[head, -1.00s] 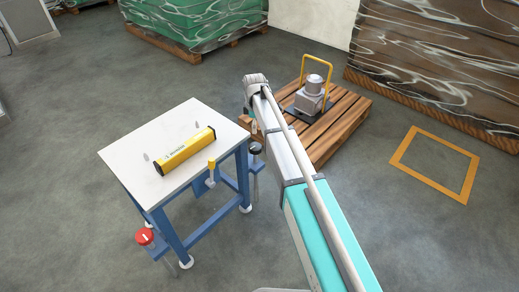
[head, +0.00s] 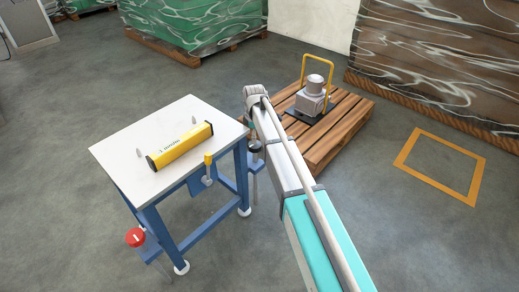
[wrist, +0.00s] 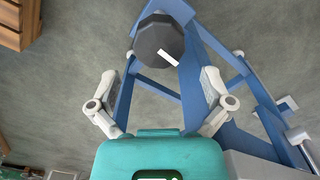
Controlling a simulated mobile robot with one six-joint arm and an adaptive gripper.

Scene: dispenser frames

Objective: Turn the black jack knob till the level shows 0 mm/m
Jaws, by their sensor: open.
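The yellow level (head: 180,146) lies on the white table top (head: 118,157). Its display ends in "mm/m", but the digit is too small to read surely. The black jack knob (head: 254,146) is at the table's right corner; in the wrist view the knob (wrist: 158,40) is a dark faceted disc with a white mark pointing to the lower right. My gripper (wrist: 158,85) is open and empty, its fingers on either side below the knob in that view, apart from it. In the head view my arm's end hides the gripper.
A red knob (head: 136,237) and a yellow knob (head: 208,159) are at other parts of the blue table frame (head: 215,222). A wooden pallet (head: 345,120) with a grey machine (head: 312,98) stands behind my arm. Open floor lies left of the table.

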